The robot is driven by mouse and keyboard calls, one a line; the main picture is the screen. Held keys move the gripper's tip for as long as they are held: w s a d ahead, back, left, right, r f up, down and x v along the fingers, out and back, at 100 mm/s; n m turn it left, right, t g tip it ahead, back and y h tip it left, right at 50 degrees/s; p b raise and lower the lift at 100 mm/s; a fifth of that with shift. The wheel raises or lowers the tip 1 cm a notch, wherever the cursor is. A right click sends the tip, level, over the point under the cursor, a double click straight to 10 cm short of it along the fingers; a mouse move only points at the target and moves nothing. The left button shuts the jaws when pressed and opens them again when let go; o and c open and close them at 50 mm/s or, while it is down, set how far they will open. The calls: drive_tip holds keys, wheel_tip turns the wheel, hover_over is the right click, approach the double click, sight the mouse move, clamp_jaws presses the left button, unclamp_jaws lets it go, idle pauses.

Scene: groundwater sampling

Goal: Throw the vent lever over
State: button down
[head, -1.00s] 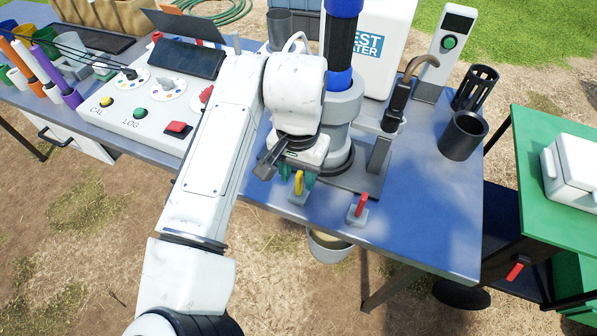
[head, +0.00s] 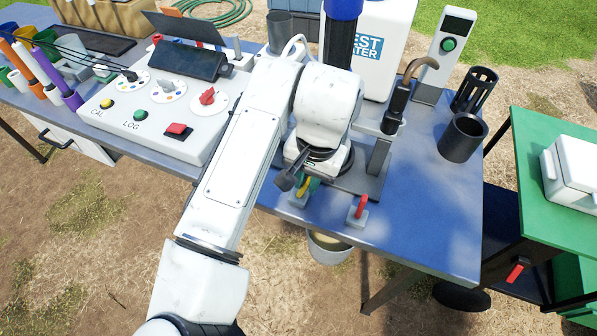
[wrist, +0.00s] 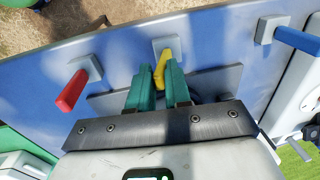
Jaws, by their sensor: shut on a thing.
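A yellow lever (head: 304,187) stands on a small grey base at the front edge of the blue table, tilted to the right in the head view. No label on it is readable. My gripper (head: 311,184) has teal fingers and is shut on the yellow lever, which also shows between the fingertips in the wrist view (wrist: 161,60). In the head view my wrist hides part of the fingers and lever.
A red lever (head: 361,206) stands to the right on the same edge. A blue lever (wrist: 298,40) shows in the wrist view, on the other side. A control panel (head: 150,125) lies left of my arm. A dark cup (head: 463,138) stands at the right.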

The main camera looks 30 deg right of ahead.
drive_tip(key=c, duration=1.8)
unclamp_jaws()
drive_tip(key=shift+s+d+f+t+y, duration=0.3)
drive_tip(key=shift+s+d+f, duration=0.2)
drive_tip(key=shift+s, duration=0.25)
drive_tip(key=shift+o, duration=0.5)
drive_tip(key=shift+s+d+f+t+y+b, duration=0.25)
drive_tip(key=shift+s+d+f+t+b, duration=0.15)
drive_tip(key=shift+s+f+b, duration=0.15)
drive_tip(key=shift+s+d+f+t+y+b, duration=0.25)
drive_tip(key=shift+s+d+f+t+b, duration=0.15)
drive_tip(key=shift+s+f+b, duration=0.15)
drive_tip(key=o, duration=0.6)
drive_tip(key=shift+r, duration=0.1)
